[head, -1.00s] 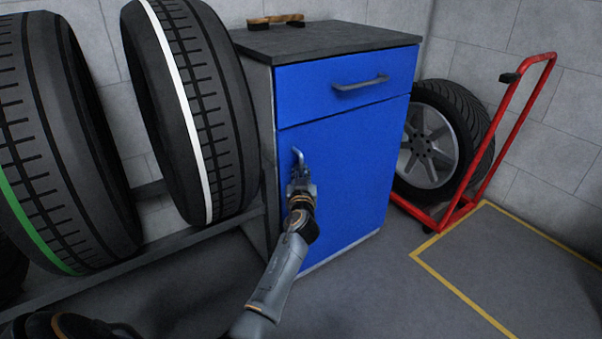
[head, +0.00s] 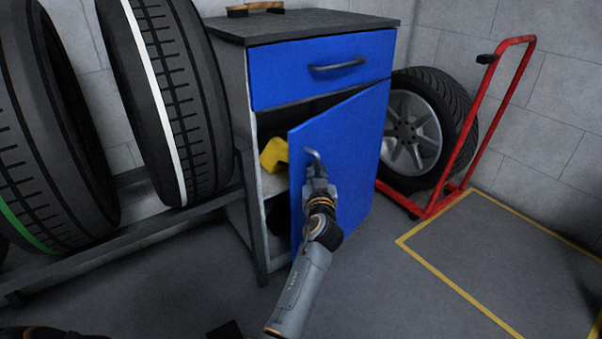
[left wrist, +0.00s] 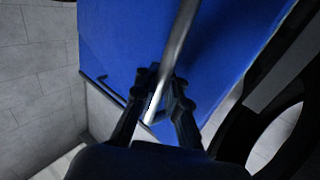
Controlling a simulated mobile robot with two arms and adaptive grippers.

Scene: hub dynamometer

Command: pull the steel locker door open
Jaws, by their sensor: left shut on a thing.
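The blue locker door (head: 346,170) stands partly open, its free left edge swung out from the cabinet and its right side still at the cabinet. My left gripper (head: 314,170) is shut on the door handle (head: 312,155), a grey bar near the door's upper left edge. In the left wrist view the fingers (left wrist: 160,95) close around the handle bar (left wrist: 178,45), with the blue door (left wrist: 125,40) behind. My right gripper is not in view.
Inside the cabinet, a yellow thing (head: 274,154) sits on a shelf. A closed blue drawer (head: 285,75) is above. Large tyres (head: 165,95) stand on a rack at left. A red trolley (head: 487,120) with a wheel (head: 415,130) is at right. The floor in front is clear.

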